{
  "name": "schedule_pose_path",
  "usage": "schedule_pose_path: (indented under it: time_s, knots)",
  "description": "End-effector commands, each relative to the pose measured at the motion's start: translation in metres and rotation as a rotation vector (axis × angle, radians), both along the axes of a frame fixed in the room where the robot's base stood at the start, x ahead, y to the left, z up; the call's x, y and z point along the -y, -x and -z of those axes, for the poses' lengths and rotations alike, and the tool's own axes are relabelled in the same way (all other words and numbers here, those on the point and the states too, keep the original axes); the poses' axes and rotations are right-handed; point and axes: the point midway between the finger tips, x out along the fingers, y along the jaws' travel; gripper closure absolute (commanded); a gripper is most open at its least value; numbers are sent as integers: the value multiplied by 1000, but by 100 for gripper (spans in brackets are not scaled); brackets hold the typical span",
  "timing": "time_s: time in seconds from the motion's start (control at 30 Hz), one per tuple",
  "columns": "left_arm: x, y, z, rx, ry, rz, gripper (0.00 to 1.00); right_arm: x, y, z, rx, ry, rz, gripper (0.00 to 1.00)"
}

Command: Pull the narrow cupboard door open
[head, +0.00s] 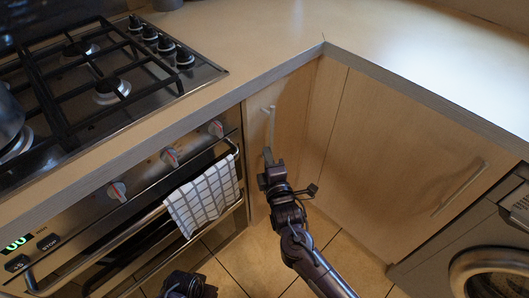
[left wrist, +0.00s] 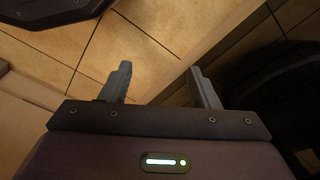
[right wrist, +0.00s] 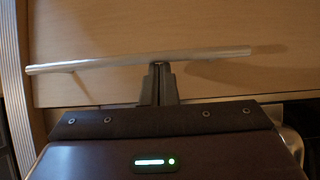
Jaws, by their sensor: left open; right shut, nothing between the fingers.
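The narrow cupboard door (head: 292,105) is pale wood, between the oven and the inner corner, and looks closed. Its metal bar handle (head: 271,124) is near the door's left edge. My right gripper (head: 268,156) is just below the handle in the head view. In the right wrist view the bar handle (right wrist: 110,62) crosses in front of the door, and the shut fingers (right wrist: 158,80) end at it with nothing between them. I cannot tell whether they touch it. My left gripper (left wrist: 160,82) is open and empty above the tiled floor; its arm shows at the bottom of the head view.
The oven (head: 120,215) with a checked towel (head: 203,193) on its rail stands left of the door. A wider cupboard door (head: 390,160) with its own handle (head: 460,188) is on the right, beside a washing machine (head: 490,265). The worktop (head: 285,50) overhangs above. Tiled floor (head: 262,262) is open below.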

Motion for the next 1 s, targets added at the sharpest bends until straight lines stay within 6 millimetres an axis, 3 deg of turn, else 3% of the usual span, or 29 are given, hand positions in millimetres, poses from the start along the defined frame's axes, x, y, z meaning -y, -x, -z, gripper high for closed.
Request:
schedule_pose_path:
  time_s: [0.4, 0.53, 0.77, 1.0]
  knots:
    - [-21, 29, 65, 23, -17, -33, 45, 45, 19, -3, -1, 11, -164, 100]
    - [-27, 37, 77, 32, -20, -39, 45, 64, 26, -2, 0, 12, -242, 100]
    - [-26, 37, 81, 35, -19, -38, 45, 105, 35, 1, 1, 12, -407, 100]
    - [-10, 11, 43, 22, -6, -20, 45, 147, 38, 4, -1, 10, -578, 100]
